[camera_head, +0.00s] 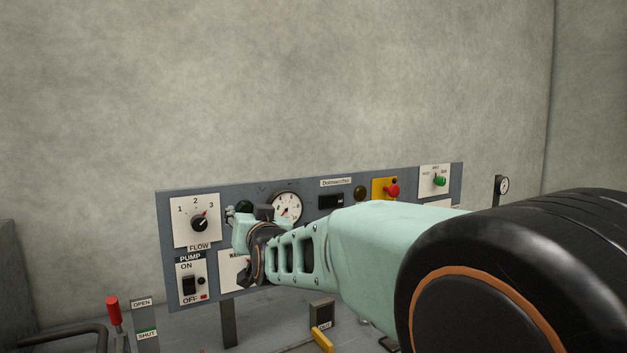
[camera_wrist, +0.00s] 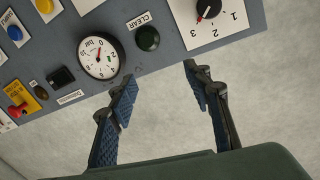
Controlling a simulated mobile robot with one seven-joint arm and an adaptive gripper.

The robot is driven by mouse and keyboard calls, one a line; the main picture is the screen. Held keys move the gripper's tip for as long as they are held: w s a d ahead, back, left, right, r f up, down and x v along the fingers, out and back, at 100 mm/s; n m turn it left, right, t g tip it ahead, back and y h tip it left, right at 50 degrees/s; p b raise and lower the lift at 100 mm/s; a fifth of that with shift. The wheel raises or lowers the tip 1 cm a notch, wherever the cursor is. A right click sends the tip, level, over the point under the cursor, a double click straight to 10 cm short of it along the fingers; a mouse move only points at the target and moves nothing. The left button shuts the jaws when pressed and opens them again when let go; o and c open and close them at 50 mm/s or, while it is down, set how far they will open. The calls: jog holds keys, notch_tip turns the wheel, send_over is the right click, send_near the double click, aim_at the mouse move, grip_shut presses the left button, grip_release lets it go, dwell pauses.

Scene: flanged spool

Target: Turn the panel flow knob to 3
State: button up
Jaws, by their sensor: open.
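The flow knob (camera_head: 200,224) is a black round knob on a white plate marked 1, 2 and 3, at the panel's upper left. Its red mark points up and right, roughly toward the 3; the exact alignment is hard to tell. In the wrist view, which is turned over, the knob (camera_wrist: 208,8) is partly cut off by the top edge. My gripper (camera_wrist: 160,77) is open and empty, its fingers wide apart and not touching the knob. In the head view my gripper is just right of the flow plate, mostly hidden by the wrist.
The panel (camera_wrist: 165,70) also carries a dark green CLEAR button (camera_wrist: 147,38) and a gauge (camera_wrist: 101,57) near my fingers. A pump switch (camera_head: 189,285) sits below the flow plate. A red-handled lever (camera_head: 113,310) stands at lower left. My arm hides the panel's lower middle.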

jog(key=d+r+m+h+p, duration=0.1)
jog(key=d+r+m, duration=0.2)
jog(key=d, duration=0.4)
jog(key=d+r+m+h+p, duration=0.1)
jog(key=d+r+m+h, duration=0.1)
jog(key=d+r+m, duration=0.2)
jog(key=shift+w+d+r+m, duration=0.2)
jog(key=shift+d+m, duration=0.5)
jog(key=shift+d, duration=0.65)
